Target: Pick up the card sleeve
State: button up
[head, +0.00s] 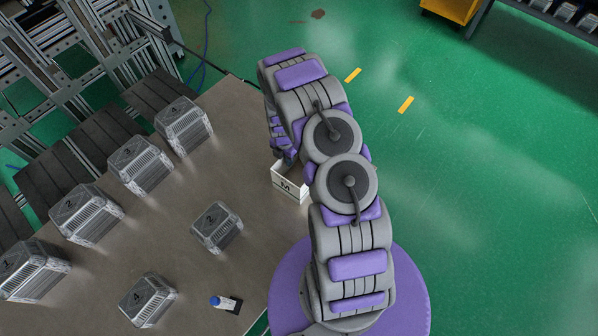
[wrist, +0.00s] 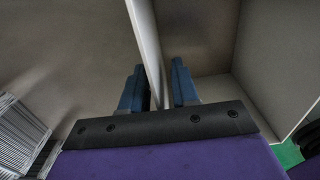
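The card sleeve (head: 290,186) is a small white open-topped box marked "M". It stands at the table's right edge in the head view, partly hidden by my arm. My gripper (head: 287,160) is at its upper rim. In the wrist view my gripper (wrist: 157,66) has its two blue fingers apart, one on each side of a thin wall of the card sleeve (wrist: 147,35). Gaps show between the fingers and the wall, so it does not look clamped. The sleeve's inside lies to the right of that wall.
Foil trays with numbered lids stand on the grey-brown table (head: 215,135); one marked 2 (head: 217,228) is nearest the sleeve, another (head: 148,300) is at the front. A blue-and-white small item (head: 224,302) lies near the front edge. Green floor is open at right.

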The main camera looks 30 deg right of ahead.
jog(key=shift+d, duration=0.1)
jog(key=c, duration=0.4)
grip_shut()
jog(key=shift+a, duration=0.2)
jog(key=shift+d+r, duration=0.1)
jog(key=shift+r, duration=0.05)
